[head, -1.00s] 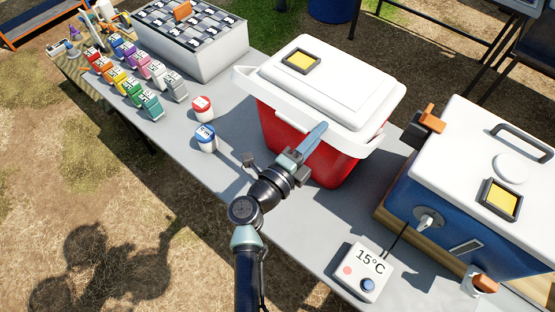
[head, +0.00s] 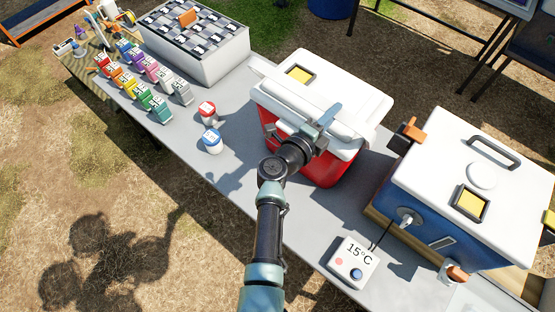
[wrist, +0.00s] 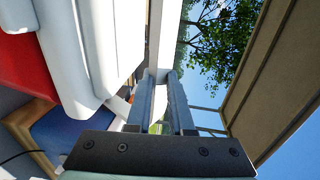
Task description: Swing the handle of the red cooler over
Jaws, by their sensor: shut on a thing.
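The red cooler (head: 325,168) stands on the table with its white lid (head: 345,90) closed. Its white handle (head: 290,95) is a long bar, now raised over the front part of the lid. My gripper (head: 328,115) is shut on the handle near the bar's right part, and the fingers partly hide it. In the wrist view the handle (wrist: 163,35) runs up from between the two fingertips of my gripper (wrist: 161,78). The cooler's white lid edge (wrist: 95,50) and red wall (wrist: 22,72) show at left there.
A blue cooler (head: 400,205) with a white lid stands close at right, with a 15°C control box (head: 353,263) before it. Red-capped (head: 208,112) and blue-capped (head: 212,141) jars stand left.

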